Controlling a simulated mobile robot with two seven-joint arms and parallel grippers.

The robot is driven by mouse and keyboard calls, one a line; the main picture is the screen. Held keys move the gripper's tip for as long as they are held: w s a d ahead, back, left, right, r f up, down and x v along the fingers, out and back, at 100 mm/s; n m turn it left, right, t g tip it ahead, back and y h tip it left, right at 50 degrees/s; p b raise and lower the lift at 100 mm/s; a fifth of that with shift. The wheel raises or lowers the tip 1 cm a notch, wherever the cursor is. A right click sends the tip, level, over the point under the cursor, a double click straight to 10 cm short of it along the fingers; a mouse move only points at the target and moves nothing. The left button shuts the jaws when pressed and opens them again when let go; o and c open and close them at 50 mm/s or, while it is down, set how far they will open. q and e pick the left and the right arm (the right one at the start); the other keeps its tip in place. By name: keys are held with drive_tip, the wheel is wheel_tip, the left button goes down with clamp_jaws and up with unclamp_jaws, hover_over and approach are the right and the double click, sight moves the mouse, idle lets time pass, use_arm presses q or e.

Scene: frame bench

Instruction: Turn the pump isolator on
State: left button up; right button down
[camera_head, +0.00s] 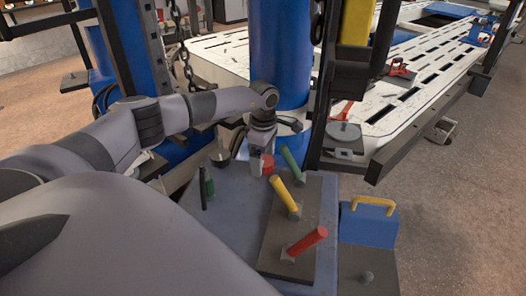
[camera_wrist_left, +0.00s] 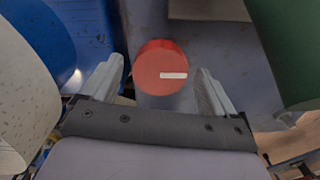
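The red round knob (camera_head: 267,164), which I take to be the pump isolator, stands at the far end of the blue-grey bench. In the left wrist view the knob (camera_wrist_left: 158,58) shows a white mark pointing to the right. My left gripper (camera_head: 258,152) is at the knob, with its arm coming in from the left. In the left wrist view my left gripper (camera_wrist_left: 158,78) is open, one finger on each side of the knob, with visible gaps. Whether the fingertips reach down beside it I cannot tell. My right gripper is not in view.
A blue box with a yellow handle (camera_head: 373,203) is farther right. A blue column (camera_head: 280,50) rises behind. A slotted white table (camera_head: 430,60) is beyond.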

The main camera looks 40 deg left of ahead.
use_arm(q)
drive_tip(key=shift+r+p, duration=0.55)
drive_tip(key=shift+r, duration=3.05)
drive_tip(key=shift+r, duration=0.1)
